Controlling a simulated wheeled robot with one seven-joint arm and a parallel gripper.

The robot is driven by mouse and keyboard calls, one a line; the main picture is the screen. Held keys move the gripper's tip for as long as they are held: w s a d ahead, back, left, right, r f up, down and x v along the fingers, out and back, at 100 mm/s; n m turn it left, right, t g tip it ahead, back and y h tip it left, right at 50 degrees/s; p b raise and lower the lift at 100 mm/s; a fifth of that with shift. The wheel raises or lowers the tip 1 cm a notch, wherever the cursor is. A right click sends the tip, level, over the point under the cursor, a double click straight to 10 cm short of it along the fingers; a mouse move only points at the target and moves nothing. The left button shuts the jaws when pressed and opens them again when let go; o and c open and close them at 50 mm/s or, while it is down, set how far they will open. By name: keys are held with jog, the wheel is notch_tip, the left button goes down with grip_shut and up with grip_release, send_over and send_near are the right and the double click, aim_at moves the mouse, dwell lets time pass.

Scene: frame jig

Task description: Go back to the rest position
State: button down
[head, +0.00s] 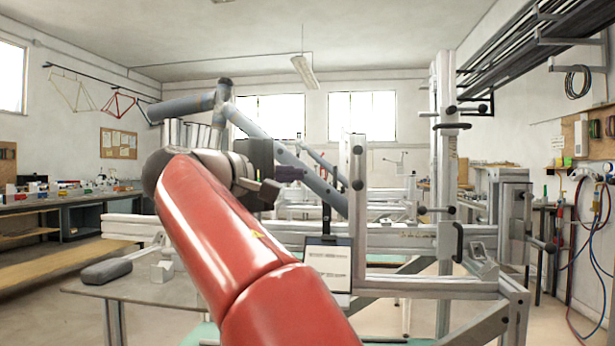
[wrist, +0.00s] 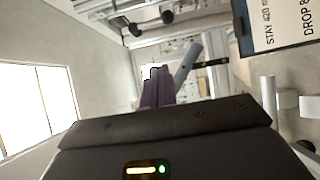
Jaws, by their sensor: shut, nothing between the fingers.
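My gripper (head: 299,172) is in the middle of the head view, at the end of my red arm, with a dark body and purple fingers. In the wrist view its purple fingers (wrist: 158,86) are together, with nothing seen between them. Blue-grey frame tubes (head: 188,106) are held in the metal jig (head: 440,200). One sloping tube (head: 318,186) passes close by the fingers in the head view; I cannot tell if they touch. A blue-grey tube (wrist: 187,66) also shows just beyond the fingers in the wrist view. My arm hides part of the frame and jig.
A clipboard (head: 328,262) hangs on the jig below my gripper; a printed sheet (wrist: 277,22) shows at the wrist view's upper right. A workbench (head: 70,205) lines the left wall. Floor is open at lower left.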

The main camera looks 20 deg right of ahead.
jog(key=s+a+f+m+y, duration=0.1)
jog(key=s+f+y, duration=0.4)
jog(key=f, duration=0.9)
jog(key=s+a+f+m+y, duration=0.2)
jog(key=s+a+f+y, duration=0.2)
jog(key=s+f, duration=0.6)
jog(key=s+a+f+m+g+y, duration=0.1)
jog(key=s+a+f+y, duration=0.2)
jog(key=f, duration=1.7)
jog(key=s+y, duration=0.4)
jog(key=s, duration=0.1)
jog(key=shift+s+m+y, duration=0.2)
jog(key=shift+m+y, duration=0.1)
